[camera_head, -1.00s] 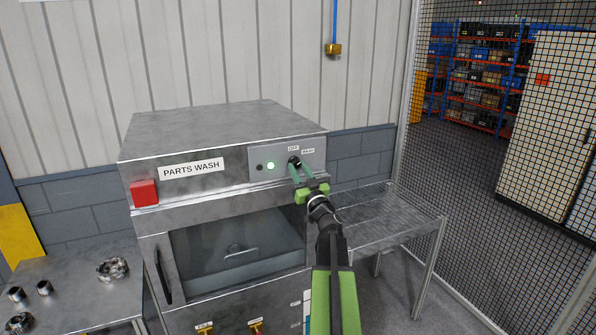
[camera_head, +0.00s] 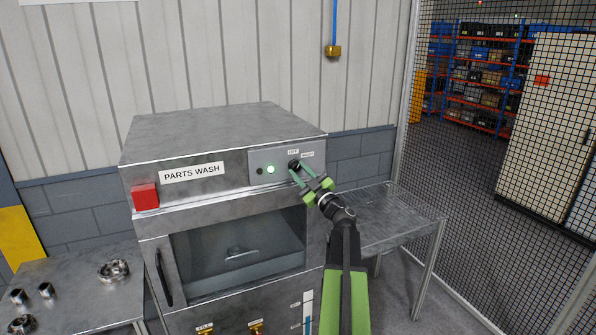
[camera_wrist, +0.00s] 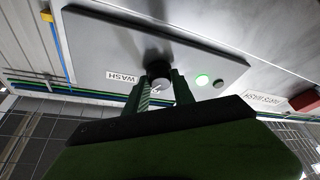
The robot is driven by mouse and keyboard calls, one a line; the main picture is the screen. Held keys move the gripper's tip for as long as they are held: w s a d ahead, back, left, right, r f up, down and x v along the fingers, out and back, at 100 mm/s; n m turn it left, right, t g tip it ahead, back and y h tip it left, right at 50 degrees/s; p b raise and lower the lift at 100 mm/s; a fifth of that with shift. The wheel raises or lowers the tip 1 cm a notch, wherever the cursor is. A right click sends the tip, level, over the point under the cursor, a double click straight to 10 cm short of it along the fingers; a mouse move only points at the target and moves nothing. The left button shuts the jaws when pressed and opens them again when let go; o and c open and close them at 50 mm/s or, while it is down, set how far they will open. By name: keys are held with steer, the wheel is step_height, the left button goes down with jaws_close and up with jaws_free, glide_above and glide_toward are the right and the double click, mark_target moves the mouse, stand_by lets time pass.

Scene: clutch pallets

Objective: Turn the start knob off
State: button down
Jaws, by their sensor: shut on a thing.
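The black start knob (camera_head: 294,164) sits on the grey control panel (camera_head: 259,159) at the upper right of the parts washer (camera_head: 225,130). OFF and WASH labels are beside it, and a green light (camera_head: 270,169) is lit to its left. In the wrist view the knob (camera_wrist: 158,74) lies between the two green fingers of my gripper (camera_wrist: 159,88), which is shut on it. The WASH label (camera_wrist: 122,78) is left of the knob there. The fingers hide part of the knob, and its pointer direction is hard to tell. In the head view my gripper (camera_head: 299,174) reaches it from the lower right.
A red button (camera_head: 145,196) is on the washer's left front. The washer's window door (camera_head: 240,240) is below the panel. A metal side table (camera_head: 400,215) stands empty at the right. The left table (camera_head: 80,285) holds several metal parts. A mesh fence is at far right.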

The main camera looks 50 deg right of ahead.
steer(key=n, duration=0.1)
steer(key=n+y+p, duration=0.1)
steer(key=n, duration=0.1)
steer(key=n+y, duration=0.1)
steer(key=shift+d+r+p, duration=0.15)
steer(key=shift+r+p, duration=0.15)
steer(key=shift+p, duration=0.1)
steer(key=shift+n+g+y+p, duration=0.5)
steer(key=shift+n+g+p, duration=0.15)
steer(key=shift+n, duration=0.85)
steer(key=shift+f, duration=0.1)
steer(key=c, duration=1.1)
jaws_free()
